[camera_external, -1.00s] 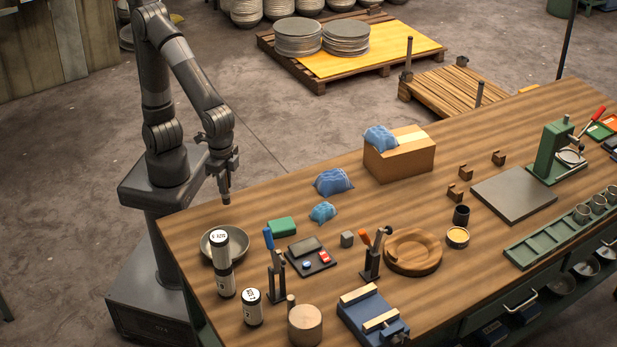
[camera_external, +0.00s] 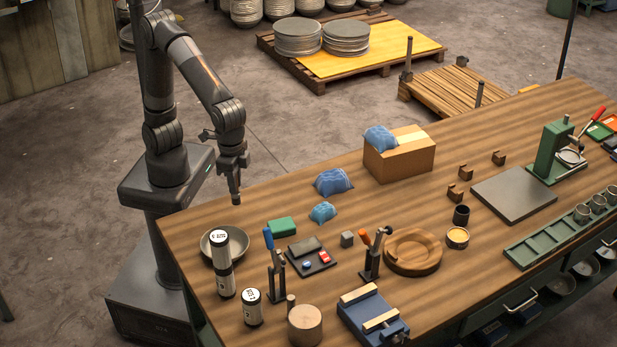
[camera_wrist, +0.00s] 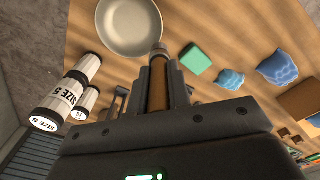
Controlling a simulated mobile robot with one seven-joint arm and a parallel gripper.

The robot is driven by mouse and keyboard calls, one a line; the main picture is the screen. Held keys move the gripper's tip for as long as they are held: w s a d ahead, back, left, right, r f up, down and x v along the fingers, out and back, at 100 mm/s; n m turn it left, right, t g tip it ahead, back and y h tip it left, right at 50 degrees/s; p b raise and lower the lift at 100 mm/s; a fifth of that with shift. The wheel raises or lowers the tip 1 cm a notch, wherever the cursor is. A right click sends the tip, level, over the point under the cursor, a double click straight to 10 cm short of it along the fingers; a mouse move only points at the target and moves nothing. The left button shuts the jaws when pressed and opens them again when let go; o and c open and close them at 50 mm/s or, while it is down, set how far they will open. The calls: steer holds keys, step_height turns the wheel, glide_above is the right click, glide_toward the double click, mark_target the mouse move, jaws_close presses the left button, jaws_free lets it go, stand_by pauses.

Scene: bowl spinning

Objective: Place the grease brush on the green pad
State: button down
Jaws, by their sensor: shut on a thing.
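My gripper (camera_external: 234,182) is shut on the grease brush (camera_wrist: 158,84), which has a brown shaft and a grey end. In the wrist view the brush sits between the two fingers, pointing away from the palm. In the external view it hangs down, its end above the near left part of the bench. The green pad (camera_external: 281,227) lies on the bench, to the right of and lower in the picture than my gripper. It also shows in the wrist view (camera_wrist: 195,63), right of the brush and apart from it.
A metal bowl (camera_external: 238,240) and tall white-labelled canisters (camera_external: 222,265) stand left of the pad. Blue cloths (camera_external: 333,182) lie to its right. A blue-handled tool in a stand (camera_external: 269,240) is just in front. Bare wood lies behind the pad.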

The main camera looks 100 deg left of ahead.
steer(key=shift+w+a+f, duration=1.1)
steer(key=shift+w+f, duration=0.65)
steer(key=shift+f, duration=0.05)
steer(key=shift+w+a+f, duration=1.15)
steer(key=shift+w+f, duration=0.6)
steer(key=shift+f, duration=0.05)
steer(key=shift+w+a+f, duration=1.1)
steer(key=shift+w+f, duration=0.65)
steer(key=shift+f, duration=0.05)
steer(key=c, duration=1.4)
jaws_free()
steer(key=shift+f, duration=0.15)
steer(key=shift+o, duration=0.3)
